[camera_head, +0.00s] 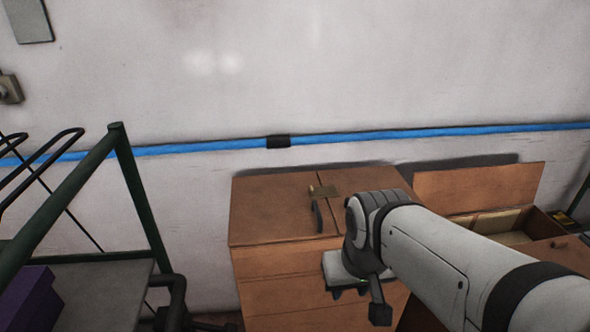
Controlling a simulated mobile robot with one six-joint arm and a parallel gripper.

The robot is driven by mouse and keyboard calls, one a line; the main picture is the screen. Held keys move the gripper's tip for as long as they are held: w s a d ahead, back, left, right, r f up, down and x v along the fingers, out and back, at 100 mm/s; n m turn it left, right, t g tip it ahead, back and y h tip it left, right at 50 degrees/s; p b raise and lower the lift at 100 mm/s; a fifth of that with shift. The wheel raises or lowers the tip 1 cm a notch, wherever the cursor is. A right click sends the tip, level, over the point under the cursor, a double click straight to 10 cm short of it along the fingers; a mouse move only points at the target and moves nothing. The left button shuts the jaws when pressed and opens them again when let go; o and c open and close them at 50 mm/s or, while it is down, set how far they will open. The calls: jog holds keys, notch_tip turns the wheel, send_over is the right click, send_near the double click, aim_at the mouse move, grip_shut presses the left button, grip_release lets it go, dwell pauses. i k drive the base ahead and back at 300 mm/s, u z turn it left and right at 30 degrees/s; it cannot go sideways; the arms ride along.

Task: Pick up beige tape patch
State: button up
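My gripper (349,293) hangs from my wrist in front of the box, to the right of and lower in the picture than the patch. It appears apart from the patch. Its dark finger parts are small and partly hidden by my wrist, so I cannot tell their opening or whether anything is between them.
An open brown box (480,190) with a raised lid stands at the right, partly behind my arm. A green metal frame (138,195) and a purple box (25,298) are at the left. A blue pipe (210,145) with a dark band (278,141) runs along the wall.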

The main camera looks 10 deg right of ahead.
aim_at(328, 191)
jog(key=z, duration=0.1)
jog(key=i, duration=0.9)
jog(key=u, duration=0.1)
